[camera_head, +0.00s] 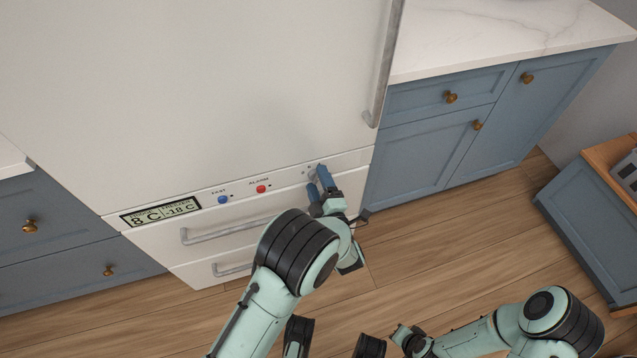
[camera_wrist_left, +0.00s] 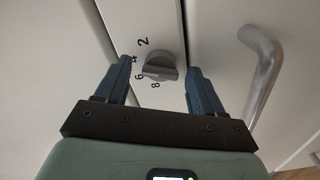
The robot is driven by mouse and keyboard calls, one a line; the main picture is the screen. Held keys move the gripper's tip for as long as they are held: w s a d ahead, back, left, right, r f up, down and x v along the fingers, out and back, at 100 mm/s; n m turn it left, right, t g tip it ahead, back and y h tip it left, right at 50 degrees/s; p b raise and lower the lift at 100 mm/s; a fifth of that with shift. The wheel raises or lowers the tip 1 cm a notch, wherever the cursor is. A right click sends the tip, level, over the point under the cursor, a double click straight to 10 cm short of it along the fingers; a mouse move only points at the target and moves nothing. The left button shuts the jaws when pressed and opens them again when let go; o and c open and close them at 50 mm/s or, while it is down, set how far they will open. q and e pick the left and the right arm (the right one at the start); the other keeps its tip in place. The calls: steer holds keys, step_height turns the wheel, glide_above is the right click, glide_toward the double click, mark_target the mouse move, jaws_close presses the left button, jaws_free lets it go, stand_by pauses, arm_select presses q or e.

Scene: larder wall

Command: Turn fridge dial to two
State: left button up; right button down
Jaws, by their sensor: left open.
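The fridge dial (camera_wrist_left: 160,67) is a round grey knob with a raised grip bar, on the white panel in the left wrist view. Figures 2, 4, 6 and 8 curve around its left side, with 2 at the top. The bar lies roughly crosswise, its left end near the 4 and 6; I cannot tell the exact setting. My left gripper (camera_wrist_left: 162,74) is open, with one blue finger on each side of the dial, apparently not touching it. In the head view my left gripper (camera_head: 319,181) is at the panel's right end and largely hides the dial.
The panel also carries a temperature display (camera_head: 160,213), a blue button (camera_head: 223,199) and a red button (camera_head: 261,189). Drawer handles (camera_head: 228,229) lie below, and the door handle (camera_head: 385,70) is above right. My right gripper (camera_head: 408,338) is low, away from the fridge.

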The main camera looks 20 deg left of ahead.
arm_select(q)
steer(key=c, duration=1.1)
steer(key=shift+o, duration=0.2)
steer(key=shift+m, duration=0.3)
steer(key=m+p, duration=0.2)
steer(key=m, duration=0.2)
steer(key=shift+p, duration=0.4)
steer(key=shift+m+p, duration=0.85)
steer(key=shift+m, duration=1.35)
arm_select(e)
steer(key=s+a+r+g+y, duration=0.1)
steer(key=s+a+r, duration=0.2)
steer(key=s+r, duration=0.2)
steer(key=shift+s+a+n+g, duration=0.2)
steer(key=shift+s+n+g, duration=0.1)
steer(key=shift+s+g, duration=0.15)
steer(key=shift+s, duration=0.1)
arm_select(q)
steer(key=o, duration=1.1)
steer(key=shift+c, duration=0.2)
